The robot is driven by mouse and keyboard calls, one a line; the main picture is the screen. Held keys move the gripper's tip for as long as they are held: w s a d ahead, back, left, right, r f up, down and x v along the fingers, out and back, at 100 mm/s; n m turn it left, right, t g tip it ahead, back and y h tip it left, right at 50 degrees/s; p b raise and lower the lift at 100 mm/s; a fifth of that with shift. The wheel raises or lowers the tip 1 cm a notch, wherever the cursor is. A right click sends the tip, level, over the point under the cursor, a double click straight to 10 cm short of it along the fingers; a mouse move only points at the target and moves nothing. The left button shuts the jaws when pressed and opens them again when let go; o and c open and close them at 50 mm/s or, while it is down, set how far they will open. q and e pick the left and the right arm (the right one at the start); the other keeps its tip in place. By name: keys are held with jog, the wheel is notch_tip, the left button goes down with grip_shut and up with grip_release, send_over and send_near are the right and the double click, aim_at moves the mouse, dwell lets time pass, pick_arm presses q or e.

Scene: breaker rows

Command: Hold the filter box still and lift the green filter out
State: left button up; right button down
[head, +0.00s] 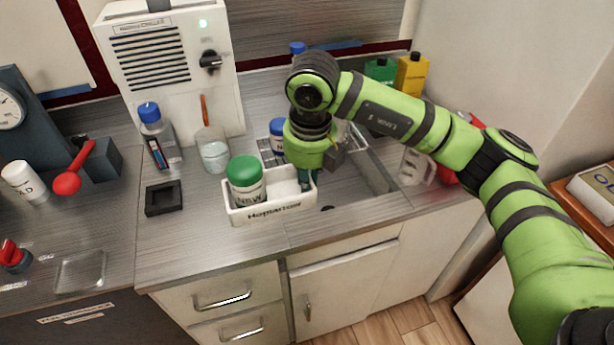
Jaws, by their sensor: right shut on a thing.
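The filter box (268,213) is a white open tray with dark lettering on its front, standing on the grey counter in the middle of the head view. The green filter (246,178), a white cylinder with a green top and the word NEW, stands upright at its left end. My right gripper (307,182) points down at the box's right end and is shut there, apparently on the end wall. My wrist and fingers partly hide that end. A white item (282,188) lies in the box between filter and gripper. My left gripper is not in view.
A sink (365,180) lies right and behind. A white vented unit (165,65) stands at the back. The counter's front edge is near.

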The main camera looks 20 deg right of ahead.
aim_at(273, 183)
jog(key=shift+w+a+f+b, duration=0.7)
jog(key=shift+a+f+b, duration=0.25)
jog(key=shift+f, duration=0.1)
jog(key=shift+w+a+f+b, duration=0.7)
jog(key=shift+a+f+b, duration=0.25)
jog(key=shift+a+f, duration=0.1)
jog(key=shift+w+a+f+b, duration=0.7)
jog(key=shift+a+f+b, duration=0.25)
jog(key=shift+f, duration=0.1)
pick_arm(q)
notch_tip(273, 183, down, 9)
jog(key=b, duration=0.3)
pick_arm(e)
jog(key=shift+w+a+f, duration=0.65)
jog(key=shift+a+f, duration=0.25)
jog(key=shift+f, duration=0.1)
jog(key=shift+w+a+f, duration=0.65)
jog(key=shift+a+f, duration=0.25)
jog(key=shift+f, duration=0.05)
pick_arm(q)
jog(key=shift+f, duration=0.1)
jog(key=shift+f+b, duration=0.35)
jog(key=shift+b, duration=0.15)
pick_arm(e)
jog(key=shift+d+f, duration=0.1)
jog(key=shift+f, duration=0.15)
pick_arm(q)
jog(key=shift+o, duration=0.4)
pick_arm(e)
jog(key=shift+s, duration=0.1)
